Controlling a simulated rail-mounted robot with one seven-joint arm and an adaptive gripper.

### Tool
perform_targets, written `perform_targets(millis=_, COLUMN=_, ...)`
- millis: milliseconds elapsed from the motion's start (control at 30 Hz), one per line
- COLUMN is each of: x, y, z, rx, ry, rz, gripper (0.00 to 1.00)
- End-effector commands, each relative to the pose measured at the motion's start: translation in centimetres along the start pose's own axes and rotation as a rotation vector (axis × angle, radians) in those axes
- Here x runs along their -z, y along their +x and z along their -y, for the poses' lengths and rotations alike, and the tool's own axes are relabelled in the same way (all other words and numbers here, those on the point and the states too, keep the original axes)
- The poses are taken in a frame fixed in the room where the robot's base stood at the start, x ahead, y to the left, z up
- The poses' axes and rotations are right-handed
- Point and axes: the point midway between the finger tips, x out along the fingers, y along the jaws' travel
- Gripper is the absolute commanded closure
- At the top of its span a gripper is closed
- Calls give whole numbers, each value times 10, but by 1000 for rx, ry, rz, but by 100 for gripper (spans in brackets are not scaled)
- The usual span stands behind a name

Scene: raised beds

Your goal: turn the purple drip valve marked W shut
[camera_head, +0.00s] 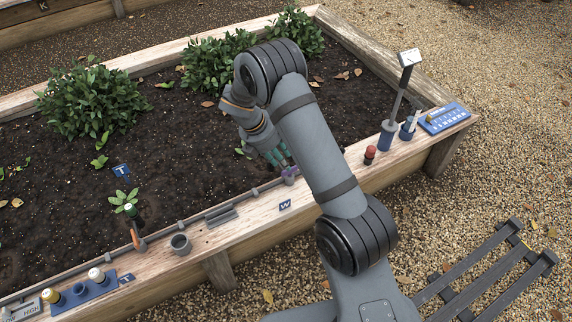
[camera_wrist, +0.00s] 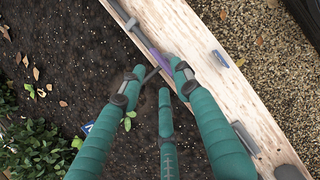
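The purple drip valve (camera_head: 289,180) sits on the grey drip line along the inner edge of the bed's front board. In the wrist view its purple part (camera_wrist: 154,54) lies roughly along the line, with its near end partly hidden by my fingers. My gripper (camera_head: 281,158) has teal fingers pointing down at the valve. In the wrist view my gripper (camera_wrist: 158,74) is open, its fingertips apart around the valve's near end; contact cannot be told.
An orange-handled valve (camera_head: 136,239) stands farther left by a grey cup (camera_head: 180,243) and a tag marked T (camera_head: 126,279). A red-topped item (camera_head: 370,154) and a blue holder with a tall-handled tool (camera_head: 387,134) stand right. Leafy plants (camera_head: 95,101) grow behind.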

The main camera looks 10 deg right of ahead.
Motion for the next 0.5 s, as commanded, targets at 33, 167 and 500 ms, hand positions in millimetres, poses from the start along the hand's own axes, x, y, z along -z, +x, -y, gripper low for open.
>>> perform_targets(millis=33, x=0, y=-12, z=-1, rx=-5, ry=2, rz=0, gripper=68)
perform_targets(millis=167, x=0, y=-37, z=-1, rx=-4, ry=1, rz=0, gripper=68)
perform_targets(millis=500, x=0, y=-65, z=0, rx=0, ry=1, rz=0, gripper=68)
